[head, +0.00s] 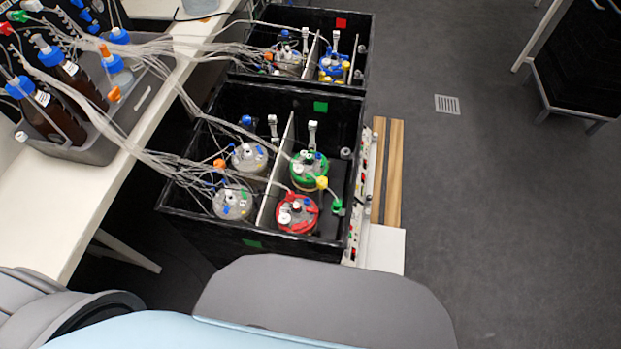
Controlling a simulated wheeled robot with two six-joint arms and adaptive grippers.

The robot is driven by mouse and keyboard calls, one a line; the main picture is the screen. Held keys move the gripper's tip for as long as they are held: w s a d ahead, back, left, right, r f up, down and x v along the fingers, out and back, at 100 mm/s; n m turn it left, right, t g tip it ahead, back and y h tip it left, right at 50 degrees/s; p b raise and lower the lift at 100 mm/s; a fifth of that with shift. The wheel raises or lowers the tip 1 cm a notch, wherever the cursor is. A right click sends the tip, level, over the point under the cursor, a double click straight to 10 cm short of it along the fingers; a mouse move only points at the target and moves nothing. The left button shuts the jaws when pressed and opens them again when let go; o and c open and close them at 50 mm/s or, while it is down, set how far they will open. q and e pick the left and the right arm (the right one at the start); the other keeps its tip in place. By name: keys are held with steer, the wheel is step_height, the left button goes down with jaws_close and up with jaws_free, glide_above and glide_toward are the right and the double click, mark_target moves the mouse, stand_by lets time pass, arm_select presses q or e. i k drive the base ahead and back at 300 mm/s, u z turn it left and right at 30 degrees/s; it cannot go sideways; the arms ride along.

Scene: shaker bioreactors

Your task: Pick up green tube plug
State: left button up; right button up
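A small green tube plug (337,207) sits inside the near black box, at its right side. It is right of the red-lidded vessel (297,213) and below the green-lidded vessel (310,171). A yellow piece (322,183) with a pale tube is just above and left of the plug. Whether the plug hangs on that tube or rests on something is too small to tell. Another green cap or plug (19,16) shows at the top left, among tubes above the bottles. Neither of my grippers is in view.
The near black box (361,105) also holds two clear-lidded vessels (249,156) and a divider. A second black box (368,50) stands behind it. Many thin tubes run left to brown bottles in a grey tray (95,150) on a white bench (50,205).

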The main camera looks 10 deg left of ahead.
mark_target(336, 208)
steer(key=z, duration=0.55)
steer(key=k, duration=1.3)
steer(key=z, duration=0.9)
steer(key=i, duration=0.45)
steer(key=u, duration=0.15)
